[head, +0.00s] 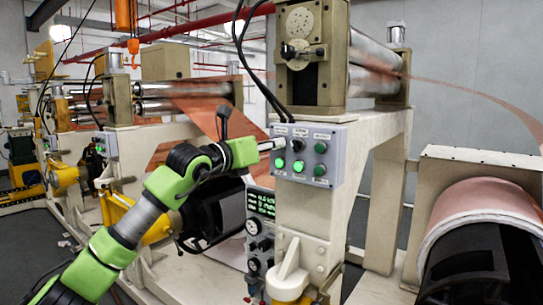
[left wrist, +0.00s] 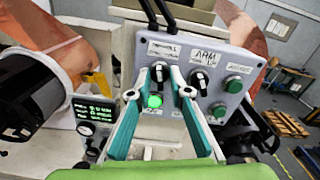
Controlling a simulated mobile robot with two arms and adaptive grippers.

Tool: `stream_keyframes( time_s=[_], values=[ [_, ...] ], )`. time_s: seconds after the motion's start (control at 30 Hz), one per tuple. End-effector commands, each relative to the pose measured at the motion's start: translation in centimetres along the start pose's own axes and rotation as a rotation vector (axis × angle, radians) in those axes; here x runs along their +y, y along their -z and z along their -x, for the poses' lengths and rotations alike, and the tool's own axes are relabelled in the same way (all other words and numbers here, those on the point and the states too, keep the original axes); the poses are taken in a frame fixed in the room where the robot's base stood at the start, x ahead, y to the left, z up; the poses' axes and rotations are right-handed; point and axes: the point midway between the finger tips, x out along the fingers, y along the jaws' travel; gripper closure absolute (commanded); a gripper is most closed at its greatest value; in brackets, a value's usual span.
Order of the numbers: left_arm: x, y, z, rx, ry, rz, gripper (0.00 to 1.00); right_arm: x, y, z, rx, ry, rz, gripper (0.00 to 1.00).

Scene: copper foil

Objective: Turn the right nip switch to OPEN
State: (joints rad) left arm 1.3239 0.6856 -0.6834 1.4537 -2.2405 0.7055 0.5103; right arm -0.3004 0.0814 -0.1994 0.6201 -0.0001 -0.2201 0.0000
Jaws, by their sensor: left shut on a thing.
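A grey control box (head: 308,155) stands on the beige machine frame. It shows large in the left wrist view (left wrist: 218,62). Its upper row has a black switch knob (left wrist: 160,72) at left, a second black knob (left wrist: 200,81) and a green button. The labels above are too small to read surely. My left gripper (head: 274,144) is at the box's left side. In the left wrist view its teal fingers (left wrist: 160,77) are shut on the left knob, one on each side, and partly hide it. A lit green button (left wrist: 154,101) shows between the fingers. My right gripper is not in view.
Below the box is a dark panel with a lit readout (head: 261,203) and gauges. Metal rollers (head: 376,68) and a copper foil web stand above and behind. A large copper roll (head: 490,215) is at right. Black cables hang above the box.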

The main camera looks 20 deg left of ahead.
Motion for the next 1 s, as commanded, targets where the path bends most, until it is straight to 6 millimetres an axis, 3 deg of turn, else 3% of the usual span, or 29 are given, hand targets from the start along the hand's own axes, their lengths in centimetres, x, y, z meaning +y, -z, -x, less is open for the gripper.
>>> stream_keyframes(
  time_s=[0.03,0.1,0.4,1.0],
  values=[
    [0.1,0.4,0.0,-0.004,0.001,-0.043,1.0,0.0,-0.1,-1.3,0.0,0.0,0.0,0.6],
    [0.1,0.4,0.0,-0.004,0.001,-0.111,1.0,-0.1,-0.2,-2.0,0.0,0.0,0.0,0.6],
    [0.1,0.1,0.0,-0.004,-0.001,-0.393,1.0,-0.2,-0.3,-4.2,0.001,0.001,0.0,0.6],
    [0.0,-0.1,0.0,-0.003,-0.002,-0.762,1.0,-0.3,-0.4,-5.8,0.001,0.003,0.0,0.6]
  ],
)
